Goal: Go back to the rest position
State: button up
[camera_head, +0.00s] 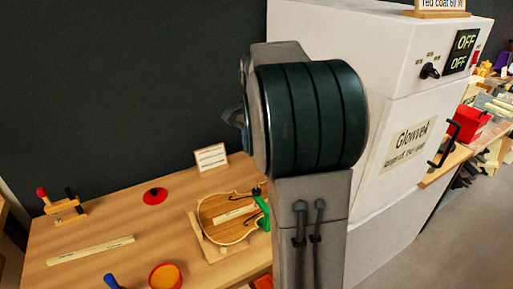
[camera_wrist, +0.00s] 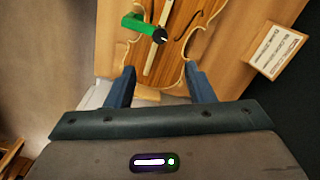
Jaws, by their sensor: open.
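My gripper (camera_wrist: 161,88) is open in the wrist view, with its two blue-grey fingers apart and nothing between them that I can see held. Beyond the fingertips lies the violin body (camera_wrist: 197,30), with a pale strip on it and a green clamp (camera_wrist: 143,25) at its edge. In the head view my arm stands in the middle and hides part of the bench. The violin body (camera_head: 238,229) lies on a wooden support on the bench there, with the green clamp (camera_head: 262,212) at its right edge.
The bench (camera_head: 120,215) also bears a pale wooden strip (camera_head: 90,250), an orange-red bowl (camera_head: 165,276), a red disc (camera_head: 155,196), a small tool rack (camera_head: 64,208) and a card (camera_head: 210,157). A big white cabinet (camera_head: 400,110) with a handle stands right of my arm.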

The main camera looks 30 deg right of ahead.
jog(key=s+a+f+n+t, duration=0.1)
jog(key=s+a+f+n, duration=0.1)
jog(key=s+a+n, duration=0.4)
jog(key=s+a+f+n+t, duration=0.1)
jog(key=s+a+f+n, duration=0.2)
jog(key=s+a+n, duration=0.4)
jog(key=s+a, duration=0.1)
jog(key=s, duration=0.4)
jog(key=shift+s+t, duration=0.3)
jog(key=shift+t, duration=0.1)
